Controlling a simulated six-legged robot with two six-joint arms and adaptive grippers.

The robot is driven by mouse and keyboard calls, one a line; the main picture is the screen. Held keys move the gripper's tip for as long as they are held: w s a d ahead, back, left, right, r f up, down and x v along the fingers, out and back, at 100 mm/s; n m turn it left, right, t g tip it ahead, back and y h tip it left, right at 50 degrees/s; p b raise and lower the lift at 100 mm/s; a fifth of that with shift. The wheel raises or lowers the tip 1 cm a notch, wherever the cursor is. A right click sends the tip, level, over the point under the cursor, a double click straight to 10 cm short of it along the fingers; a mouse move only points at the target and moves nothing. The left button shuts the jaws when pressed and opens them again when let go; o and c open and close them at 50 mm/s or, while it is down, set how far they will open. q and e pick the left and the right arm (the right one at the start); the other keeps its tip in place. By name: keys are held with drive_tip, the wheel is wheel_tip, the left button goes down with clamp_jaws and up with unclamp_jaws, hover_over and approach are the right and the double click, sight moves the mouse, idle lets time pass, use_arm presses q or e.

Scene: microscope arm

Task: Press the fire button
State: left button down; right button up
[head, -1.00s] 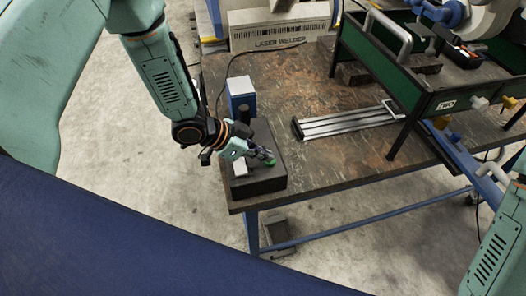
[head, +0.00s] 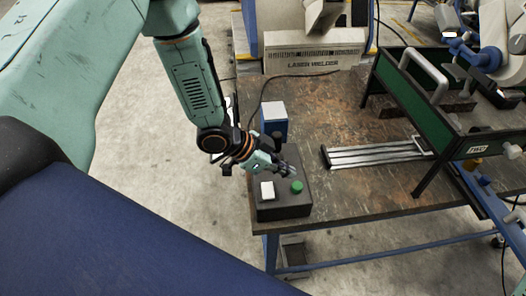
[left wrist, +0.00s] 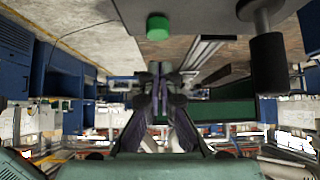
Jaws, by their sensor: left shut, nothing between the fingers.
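A black control box (head: 283,208) sits at the near left corner of the table. On its top are a green round button (head: 296,187) and a white rectangular piece (head: 267,191) to its left. No label naming the fire button can be read. My left gripper (head: 288,171) is shut and empty, just behind the green button and apart from it in the picture. In the left wrist view the shut fingers (left wrist: 157,75) point ahead, and the green button (left wrist: 158,27) shows above them. My right gripper is out of view.
A blue box with a white top (head: 273,118) stands behind the control box. A slotted metal rail (head: 375,153) lies on the worn table (head: 345,105). A green-sided frame (head: 425,95) stands at the right. The laser welder (head: 315,52) is at the back.

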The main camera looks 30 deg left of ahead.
use_arm(q)
drive_tip(key=p+v, duration=0.1)
drive_tip(key=v, duration=0.7)
drive_tip(key=shift+w+d, duration=0.1)
drive_tip(key=shift+d, duration=0.1)
drive_tip(key=shift+a+f, duration=0.1)
idle(1.7)
